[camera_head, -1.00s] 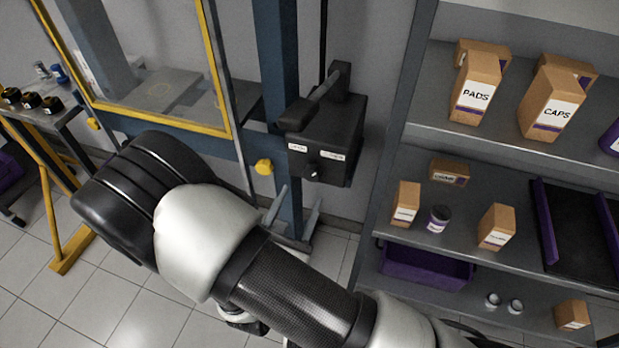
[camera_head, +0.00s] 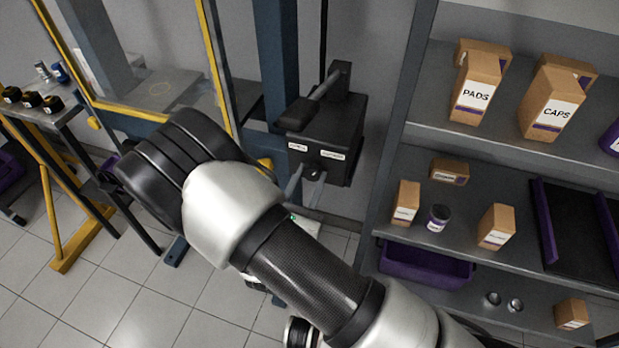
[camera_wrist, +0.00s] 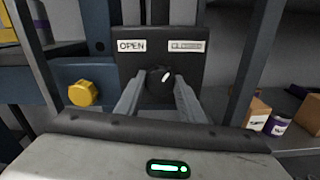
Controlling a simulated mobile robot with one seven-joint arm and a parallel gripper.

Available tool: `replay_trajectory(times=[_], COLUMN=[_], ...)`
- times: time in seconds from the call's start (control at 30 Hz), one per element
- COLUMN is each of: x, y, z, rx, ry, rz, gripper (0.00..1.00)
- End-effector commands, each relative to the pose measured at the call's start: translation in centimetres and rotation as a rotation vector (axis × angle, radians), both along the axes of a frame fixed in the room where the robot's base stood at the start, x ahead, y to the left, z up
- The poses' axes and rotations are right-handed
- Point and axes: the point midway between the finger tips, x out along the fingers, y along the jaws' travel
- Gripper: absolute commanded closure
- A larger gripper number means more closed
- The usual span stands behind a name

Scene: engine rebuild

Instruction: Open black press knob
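The black press knob (camera_wrist: 160,77) is on the front of a black control box (camera_head: 338,128) on the blue press post. It is round with a white mark that tilts up and to the right, toward the right-hand label. The left label (camera_wrist: 131,46) reads OPEN; the right one (camera_wrist: 187,45) looks like CLOSED. In the head view the knob (camera_head: 314,174) is small. My gripper (camera_wrist: 158,84) is open, with one grey finger on each side of the knob. I cannot tell whether the fingers touch it. My arm hides part of the press in the head view.
A yellow round knob (camera_wrist: 82,93) sits on the blue beam left of the box. A grey shelf (camera_head: 408,163) with cartons and purple bins stands close on the right. A yellow-framed press guard (camera_head: 162,117) is on the left. A black lever (camera_head: 322,88) tops the box.

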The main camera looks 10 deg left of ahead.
Motion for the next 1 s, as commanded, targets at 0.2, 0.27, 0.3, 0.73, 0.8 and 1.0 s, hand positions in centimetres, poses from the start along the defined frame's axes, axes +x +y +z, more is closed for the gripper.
replay_trajectory(times=[0.2,0.27,0.3,0.73,0.8,1.0], x=[-0.02,-0.03,-0.04,-0.06,-0.07,-0.07], y=[0.03,0.04,0.04,0.07,0.08,0.02], z=[0.02,0.04,0.04,0.12,0.13,0.11], rx=[-0.006,-0.014,-0.023,-0.298,-0.364,-0.556], ry=[0.0,0.001,0.002,0.023,0.029,0.044], rz=[0.001,0.001,0.001,0.002,0.002,0.001], gripper=[0.87,0.87,0.87,0.87,0.87,0.87])
